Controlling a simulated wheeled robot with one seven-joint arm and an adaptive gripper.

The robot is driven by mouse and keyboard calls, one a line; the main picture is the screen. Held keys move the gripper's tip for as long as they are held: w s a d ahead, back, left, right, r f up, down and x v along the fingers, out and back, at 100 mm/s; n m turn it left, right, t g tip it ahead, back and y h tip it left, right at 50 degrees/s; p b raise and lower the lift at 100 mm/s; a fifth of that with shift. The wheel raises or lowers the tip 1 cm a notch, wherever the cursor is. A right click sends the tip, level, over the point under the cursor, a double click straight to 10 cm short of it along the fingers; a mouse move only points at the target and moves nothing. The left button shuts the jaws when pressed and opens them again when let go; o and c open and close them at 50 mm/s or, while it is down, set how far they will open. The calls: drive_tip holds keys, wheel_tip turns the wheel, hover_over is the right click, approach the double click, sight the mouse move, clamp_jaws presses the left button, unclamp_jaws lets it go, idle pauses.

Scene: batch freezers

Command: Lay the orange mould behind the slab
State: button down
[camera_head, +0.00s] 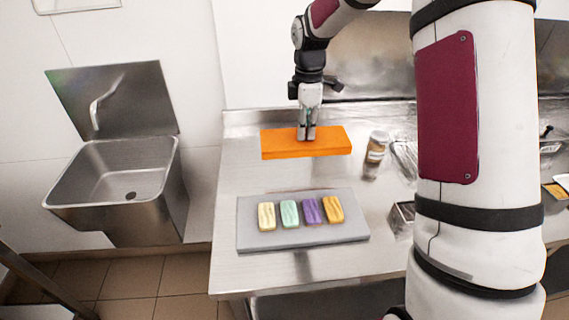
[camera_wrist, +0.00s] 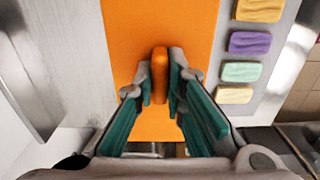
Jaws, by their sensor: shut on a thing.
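The orange mould (camera_head: 284,145) is a flat rectangular block at the back of the steel counter, behind the slab and apart from it. The grey slab (camera_head: 262,238) lies flat nearer the front, bearing a row of cream, mint, purple and yellow-orange bars. My gripper (camera_head: 307,137) points down over the middle of the mould. In the wrist view my gripper (camera_wrist: 160,82) is shut on a raised orange grip in the middle of the mould (camera_wrist: 130,30). The mould looks level; whether its underside touches the counter I cannot tell. The slab shows at right (camera_wrist: 287,45).
A small jar (camera_head: 376,147) with a brownish content stands just right of the mould. A small metal container (camera_head: 401,219) is right of the slab. A steel sink (camera_head: 115,185) is at left. Bare counter (camera_head: 290,176) lies between mould and slab.

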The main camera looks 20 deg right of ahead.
drive_tip(key=w+a+f+b, duration=0.1)
drive_tip(key=w+a+b, duration=0.15)
drive_tip(key=w, duration=0.55)
drive_tip(key=f, duration=1)
drive_tip(key=shift+d+f+p, duration=0.15)
drive_tip(key=shift+d+p, duration=0.15)
drive_tip(key=shift+p, duration=0.05)
drive_tip(key=shift+f, duration=0.1)
drive_tip(key=c, duration=1.7)
unclamp_jaws()
drive_tip(key=shift+o, duration=0.2)
